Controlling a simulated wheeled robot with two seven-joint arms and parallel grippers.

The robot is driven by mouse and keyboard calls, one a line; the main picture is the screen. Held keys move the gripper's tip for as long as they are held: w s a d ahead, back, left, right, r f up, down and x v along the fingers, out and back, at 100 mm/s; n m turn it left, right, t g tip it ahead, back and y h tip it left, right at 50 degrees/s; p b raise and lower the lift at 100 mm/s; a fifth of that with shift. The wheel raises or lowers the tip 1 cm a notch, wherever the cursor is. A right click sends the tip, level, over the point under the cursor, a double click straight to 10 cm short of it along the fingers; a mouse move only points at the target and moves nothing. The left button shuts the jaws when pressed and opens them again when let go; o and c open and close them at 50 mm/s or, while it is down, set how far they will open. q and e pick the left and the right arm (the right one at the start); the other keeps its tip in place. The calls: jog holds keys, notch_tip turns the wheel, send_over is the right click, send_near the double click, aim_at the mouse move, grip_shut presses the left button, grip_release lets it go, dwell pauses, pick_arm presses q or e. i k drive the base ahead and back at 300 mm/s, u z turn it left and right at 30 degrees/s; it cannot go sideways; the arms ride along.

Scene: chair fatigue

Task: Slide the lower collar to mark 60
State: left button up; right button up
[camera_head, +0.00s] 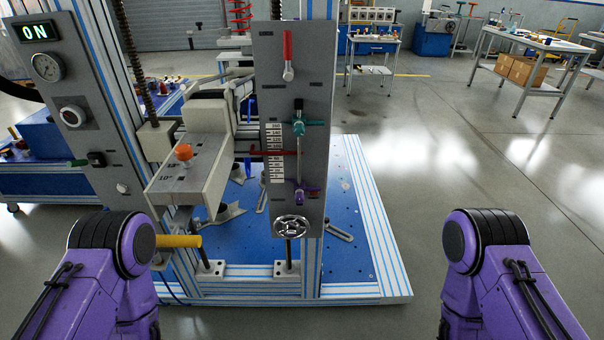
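A grey upright panel (265,60) stands in front of me on the test rig. A white number scale (275,170) runs down its left half; its figures are too small to read surely. A thin vertical rod right of the scale carries a teal collar (299,127) above and a purple lower collar (301,196) near the scale's bottom end. A red pointer bar (273,153) crosses the scale between the two collars. The purple links of my two arms show at the bottom left and bottom right. Neither gripper shows, and nothing of mine touches the collars.
A chrome handwheel (291,226) sits below the lower collar, and a red-handled lever (288,56) above. A grey box arm with an orange knob (183,152) juts out at left. A yellow bar (179,241) is near my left arm. The floor right of the blue base (345,255) is clear.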

aim_at(303, 187)
jog(key=k, duration=0.6)
jog(key=u, duration=0.55)
jog(key=i, duration=1.3)
jog(key=z, duration=0.6)
